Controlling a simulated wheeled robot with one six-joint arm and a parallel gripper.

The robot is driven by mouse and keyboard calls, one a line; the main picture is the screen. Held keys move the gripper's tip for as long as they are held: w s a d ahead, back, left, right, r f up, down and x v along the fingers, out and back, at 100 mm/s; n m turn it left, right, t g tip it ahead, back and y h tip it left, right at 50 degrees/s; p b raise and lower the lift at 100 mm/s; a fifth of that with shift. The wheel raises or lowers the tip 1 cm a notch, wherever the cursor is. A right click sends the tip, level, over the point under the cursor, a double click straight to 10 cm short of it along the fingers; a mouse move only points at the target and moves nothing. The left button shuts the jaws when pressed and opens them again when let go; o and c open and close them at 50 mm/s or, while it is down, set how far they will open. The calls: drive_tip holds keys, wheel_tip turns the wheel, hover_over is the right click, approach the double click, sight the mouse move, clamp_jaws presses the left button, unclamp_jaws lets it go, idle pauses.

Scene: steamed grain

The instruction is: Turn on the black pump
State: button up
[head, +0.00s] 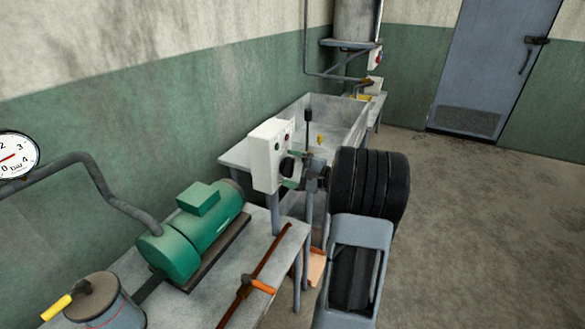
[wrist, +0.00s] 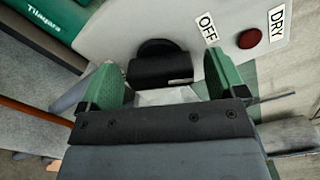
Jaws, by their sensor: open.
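A pale control box (head: 264,158) stands beside the trough in the head view, with small lamps on its face. In the wrist view its face (wrist: 130,25) carries a black rotary handle (wrist: 160,70), an "OFF" label (wrist: 208,28), a red lamp (wrist: 250,38) and a "DRY" label (wrist: 276,22). My gripper (wrist: 163,65) is open, with its green fingers on either side of the handle; I cannot tell whether they touch it. A green pump motor (head: 195,230) lies on the bench. I cannot make out a black pump.
The grey bench (head: 200,300) also holds a lidded pot (head: 108,310) and a rusty bar with an orange grip (head: 258,285). A pressure gauge (head: 15,155) is at the left. A metal trough (head: 345,125) stands behind the box. Floor at the right is clear.

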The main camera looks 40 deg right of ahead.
drive_tip(key=c, duration=0.9)
drive_tip(key=shift+m, duration=0.3)
drive_tip(key=m+p, duration=0.3)
drive_tip(key=m, duration=0.2)
drive_tip(key=shift+r+m, duration=0.15)
drive_tip(key=shift+m, duration=0.15)
drive_tip(key=m+p, duration=0.2)
drive_tip(key=m, duration=0.1)
drive_tip(key=shift+p, duration=0.4)
drive_tip(key=shift+m+p, duration=1.05)
drive_tip(key=shift+m, duration=0.65)
drive_tip(key=shift+f+m, duration=0.2)
drive_tip(key=shift+m, duration=0.1)
drive_tip(key=o, duration=0.9)
